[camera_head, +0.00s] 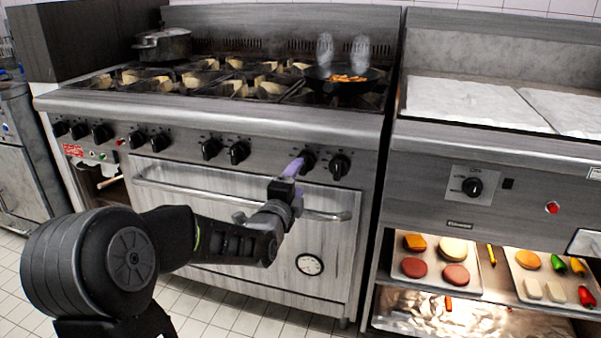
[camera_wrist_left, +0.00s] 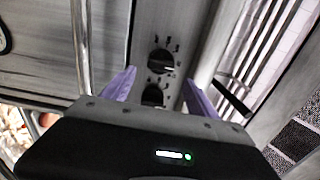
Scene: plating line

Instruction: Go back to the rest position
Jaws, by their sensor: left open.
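My left gripper (camera_head: 292,168) reaches up in front of the stove's front panel, near the right-hand knobs. In the left wrist view its two purple fingers (camera_wrist_left: 159,88) stand apart with nothing held between them. Black knobs on the stove front, one of them a stove knob (camera_wrist_left: 159,60), show beyond and between the fingers. In the head view the tip is close to a knob (camera_head: 308,161); I cannot tell whether it touches. My right gripper is in neither view.
The stove (camera_head: 240,115) carries a lidded pot (camera_head: 163,45) at the back left and a pan (camera_head: 335,87) with orange food at the right. An oven handle (camera_head: 200,195) runs below the knobs. A griddle (camera_head: 470,98) stands at right, above trays (camera_head: 415,285) of food.

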